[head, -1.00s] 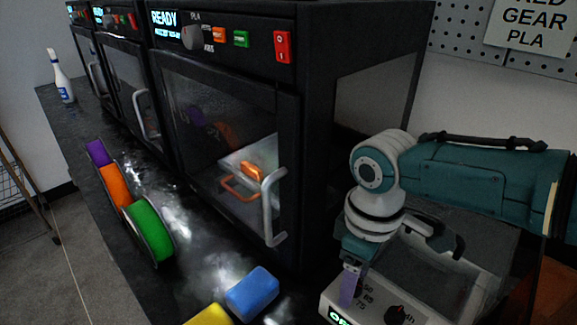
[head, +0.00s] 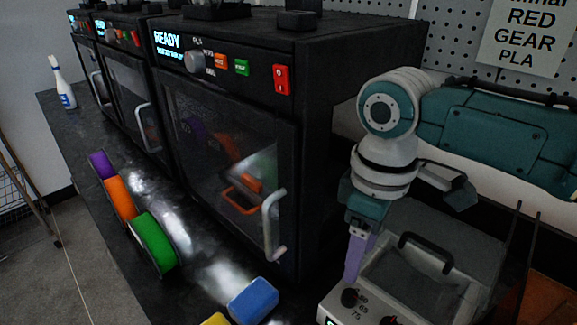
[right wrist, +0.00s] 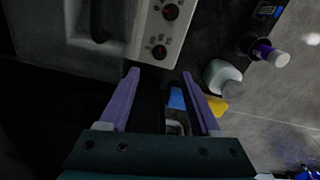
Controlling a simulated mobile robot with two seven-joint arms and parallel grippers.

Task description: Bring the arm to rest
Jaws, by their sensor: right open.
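My right gripper (head: 357,258) hangs at the end of the teal and white right arm, fingers pointing down, in front of the grey box with knobs. In the right wrist view its two purple fingers (right wrist: 160,103) are spread apart with nothing held between them. Below and beyond the fingers, the blue block (right wrist: 177,98) and the yellow block (right wrist: 217,105) show on the counter. My left gripper is in neither view.
The black printer (head: 230,130) with a shut glass door and handle stands left of my right arm. The grey box (head: 425,285) with a black handle is beneath the arm. Filament spools (head: 153,243), a blue block (head: 252,300) and a spray bottle (head: 63,88) line the counter.

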